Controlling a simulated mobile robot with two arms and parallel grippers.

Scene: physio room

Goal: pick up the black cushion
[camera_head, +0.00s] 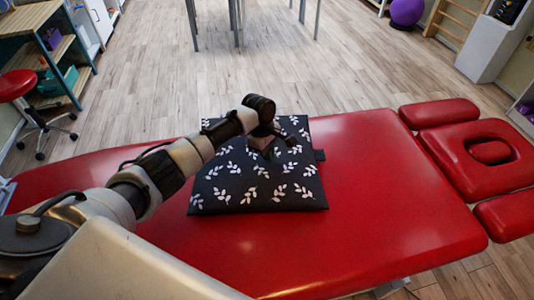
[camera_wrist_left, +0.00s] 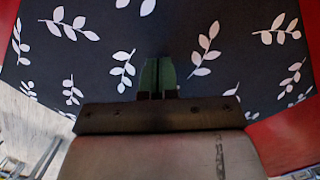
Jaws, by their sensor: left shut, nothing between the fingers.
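The black cushion (camera_head: 256,186) with white leaf sprigs lies flat on the red treatment table (camera_head: 380,190) in the head view. A small dark tab sticks out from its right edge. My left arm reaches in from the left, and my left gripper (camera_head: 266,150) is over the cushion's upper middle, hiding part of it. In the left wrist view the cushion (camera_wrist_left: 160,35) fills most of the picture, and the green fingertips (camera_wrist_left: 158,76) are together in front of it with nothing between them. I cannot tell whether they touch the cushion. My right gripper is not in view.
The table's red headrest (camera_head: 485,152) and armrest pads are at the right. A red stool (camera_head: 16,86) and shelves (camera_head: 50,60) stand at the far left. A purple ball (camera_head: 406,11) and wall bars are at the back right. The table right of the cushion is clear.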

